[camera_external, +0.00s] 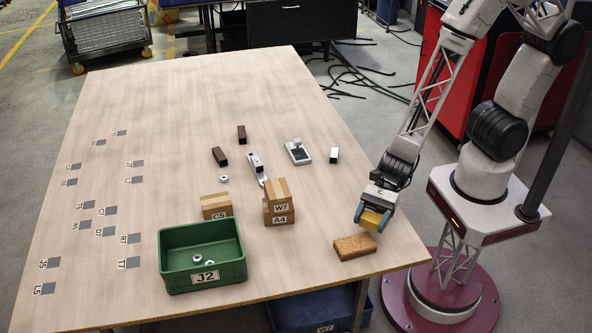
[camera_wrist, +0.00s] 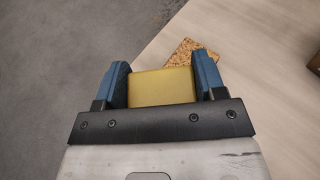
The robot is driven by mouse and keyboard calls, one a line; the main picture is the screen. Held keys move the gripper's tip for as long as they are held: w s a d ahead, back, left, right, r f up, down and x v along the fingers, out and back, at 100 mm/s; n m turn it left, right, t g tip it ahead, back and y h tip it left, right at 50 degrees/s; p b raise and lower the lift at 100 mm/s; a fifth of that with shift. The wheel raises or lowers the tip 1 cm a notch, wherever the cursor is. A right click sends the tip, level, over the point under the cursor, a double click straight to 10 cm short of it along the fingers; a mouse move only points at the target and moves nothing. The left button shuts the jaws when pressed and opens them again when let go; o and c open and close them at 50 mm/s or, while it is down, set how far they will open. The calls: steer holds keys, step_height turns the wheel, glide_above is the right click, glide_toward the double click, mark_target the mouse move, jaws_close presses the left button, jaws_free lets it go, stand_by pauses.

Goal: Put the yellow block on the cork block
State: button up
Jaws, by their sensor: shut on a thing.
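The yellow block (camera_external: 371,219) is held between the blue fingers of my gripper (camera_external: 373,217), which is shut on it. In the wrist view the yellow block (camera_wrist: 162,87) fills the gap between the fingers of my gripper (camera_wrist: 163,80). The cork block (camera_external: 355,246) is a speckled brown slab lying flat near the table's right front edge. The held block is above the cork block and a little to its right, apart from it. In the wrist view the cork block (camera_wrist: 184,53) shows beyond the yellow block, partly hidden by it and the right finger.
Left of the cork block, cardboard boxes W7 (camera_external: 277,190) and A4 (camera_external: 279,216) are stacked, with box C5 (camera_external: 216,206) beside them. A green bin J2 (camera_external: 202,256) holds small metal parts. The table edge (camera_external: 390,270) is close by.

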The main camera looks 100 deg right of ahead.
mark_target(355, 244)
steer(key=shift+w+a+f, duration=0.1)
steer(key=shift+w+a, duration=0.1)
steer(key=shift+w, duration=0.55)
steer(key=shift+w+a+f, duration=0.1)
steer(key=shift+w+a, duration=0.15)
steer(key=shift+w, duration=0.55)
steer(key=shift+w+a, duration=0.2)
steer(key=shift+w, duration=0.55)
steer(key=shift+f, duration=1.75)
steer(key=shift+f, duration=0.1)
steer(key=o, duration=1)
steer(key=shift+s+d, duration=0.1)
steer(key=v, duration=1.2)
